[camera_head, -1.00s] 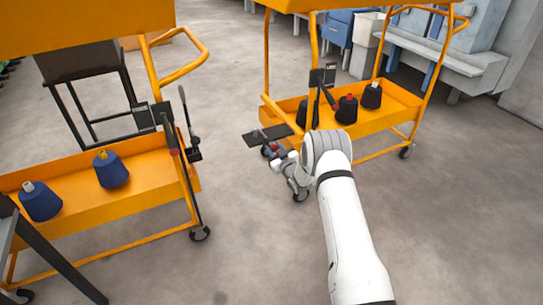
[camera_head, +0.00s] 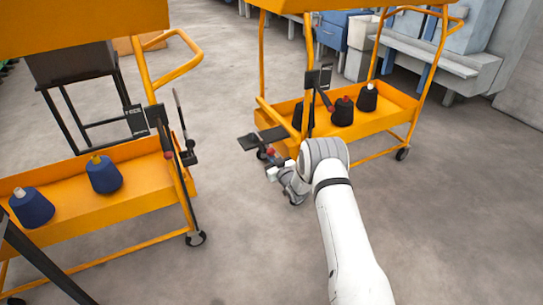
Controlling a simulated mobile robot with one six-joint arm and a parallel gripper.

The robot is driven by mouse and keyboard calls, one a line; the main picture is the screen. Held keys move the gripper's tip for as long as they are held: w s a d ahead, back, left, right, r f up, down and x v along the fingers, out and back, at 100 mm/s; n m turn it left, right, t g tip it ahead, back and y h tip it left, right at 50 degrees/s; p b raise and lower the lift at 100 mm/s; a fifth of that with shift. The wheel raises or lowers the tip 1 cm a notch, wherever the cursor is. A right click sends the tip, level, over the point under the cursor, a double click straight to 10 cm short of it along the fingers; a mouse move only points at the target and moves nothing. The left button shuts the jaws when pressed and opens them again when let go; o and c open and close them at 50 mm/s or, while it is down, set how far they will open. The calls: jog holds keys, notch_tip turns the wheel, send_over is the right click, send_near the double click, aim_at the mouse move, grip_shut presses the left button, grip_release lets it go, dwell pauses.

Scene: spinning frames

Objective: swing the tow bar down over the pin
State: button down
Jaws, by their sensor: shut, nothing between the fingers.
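My gripper (camera_head: 274,165) is at the end of my white arm, low beside the near left corner of the right orange cart (camera_head: 372,124). It is small and partly hidden by my wrist; it looks shut and holds nothing visible. A flat black plate (camera_head: 250,142) sticks out at that corner, just above and left of my gripper. A dark bar with a red part (camera_head: 327,101) stands tilted on this cart's post. A black upright bar (camera_head: 179,112) stands on the left orange cart (camera_head: 130,207). I cannot tell which bar is the tow bar, nor make out the pin.
Blue cones (camera_head: 104,175) stand on the left cart's shelf, and dark cones (camera_head: 367,98) on the right cart's. A black-legged stand (camera_head: 70,117) is behind the left cart. Grey benches (camera_head: 450,64) line the back. Floor (camera_head: 235,220) between the carts is open.

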jog(key=shift+w+a+r, duration=0.15)
jog(key=shift+w+r, duration=0.15)
jog(key=shift+r, duration=0.4)
jog(key=c, duration=1.5)
grip_release()
jog(key=shift+r, duration=0.15)
jog(key=o, duration=0.5)
jog(key=shift+s+f, duration=0.1)
jog(key=shift+f, duration=0.25)
jog(key=shift+s, duration=0.1)
jog(key=p+v, duration=0.2)
jog(key=v, duration=0.5)
jog(key=shift+s+d, duration=0.3)
